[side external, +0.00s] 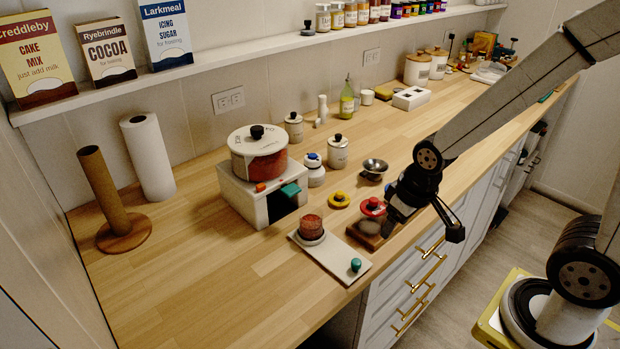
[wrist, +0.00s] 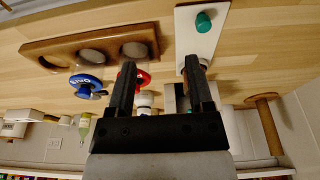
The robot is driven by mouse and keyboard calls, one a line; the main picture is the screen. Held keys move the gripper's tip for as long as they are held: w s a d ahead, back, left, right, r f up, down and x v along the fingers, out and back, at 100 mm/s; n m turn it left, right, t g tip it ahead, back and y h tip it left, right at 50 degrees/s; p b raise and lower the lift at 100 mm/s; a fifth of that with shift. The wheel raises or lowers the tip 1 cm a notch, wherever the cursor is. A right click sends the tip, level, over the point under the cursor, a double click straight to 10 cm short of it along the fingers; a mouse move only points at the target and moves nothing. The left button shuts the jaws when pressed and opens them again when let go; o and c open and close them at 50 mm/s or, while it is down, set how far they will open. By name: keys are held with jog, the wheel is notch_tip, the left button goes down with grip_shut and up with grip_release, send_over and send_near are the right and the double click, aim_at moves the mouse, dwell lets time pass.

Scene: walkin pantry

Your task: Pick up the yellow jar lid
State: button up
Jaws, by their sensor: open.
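The yellow jar lid (side external: 340,200) lies flat on the wooden counter in the side view, between the white stove-like box and a red lid (side external: 372,206) with a dark knob. I cannot make it out in the wrist view. My gripper (wrist: 162,66) is open, with nothing held between its fingers. In the side view it hangs to the right of the yellow lid, beyond the red lid and over the wooden tray (side external: 358,237). The wrist view shows the red lid (wrist: 143,79) partly behind the left finger.
A blue lid (wrist: 85,84) lies beside the red one. A white board (side external: 335,264) with a red-brown jar and green knob is at the counter's front. The white box (side external: 240,200) bears a pot (side external: 258,160). The front left counter is clear.

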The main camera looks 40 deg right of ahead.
jog(key=o, duration=0.4)
jog(key=shift+o, duration=0.2)
jog(key=n+g, duration=0.2)
jog(key=n, duration=1.5)
send_over(339, 192)
jog(key=s, duration=0.1)
jog(key=shift+a+f, duration=0.15)
jog(key=shift+f, duration=0.4)
jog(key=shift+a+f, duration=0.15)
jog(key=shift+f, duration=0.35)
jog(key=shift+w+d+f+n+g, duration=0.2)
jog(key=shift+w+d+n+g, duration=0.1)
jog(key=shift+w, duration=0.15)
jog(key=shift+f, duration=0.1)
jog(key=shift+f, duration=1.2)
jog(key=shift+f, duration=0.1)
